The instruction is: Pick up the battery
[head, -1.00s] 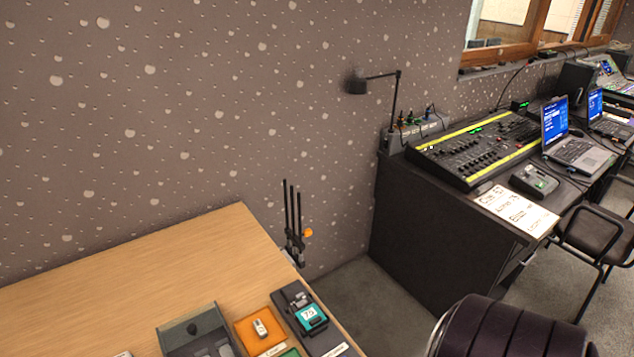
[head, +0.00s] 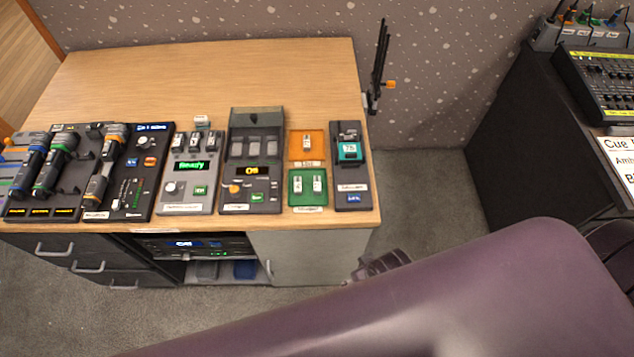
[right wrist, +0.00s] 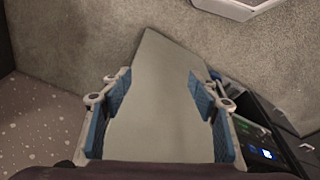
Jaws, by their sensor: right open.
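Small white-grey batteries show in the head view; I cannot tell which one is meant. One battery (head: 307,143) lies in an orange tray (head: 294,155), and two (head: 297,184) lie in a green tray (head: 307,201). More sit on a grey charger (head: 188,181) marked "Ready". My right gripper (right wrist: 157,85) is open and empty, its blue pads wide apart, with the pale cabinet panel (right wrist: 155,110) beyond. In the head view my purple right arm hides most of it; a dark part shows below the table's front right corner. My left gripper is not in view.
The wooden table (head: 200,75) is bare at the back. A black dock with a teal unit (head: 349,150) stands right of the trays. Handheld microphones (head: 56,160) lie at left. A black post (head: 379,65) rises at the right edge. A mixing desk stands far right.

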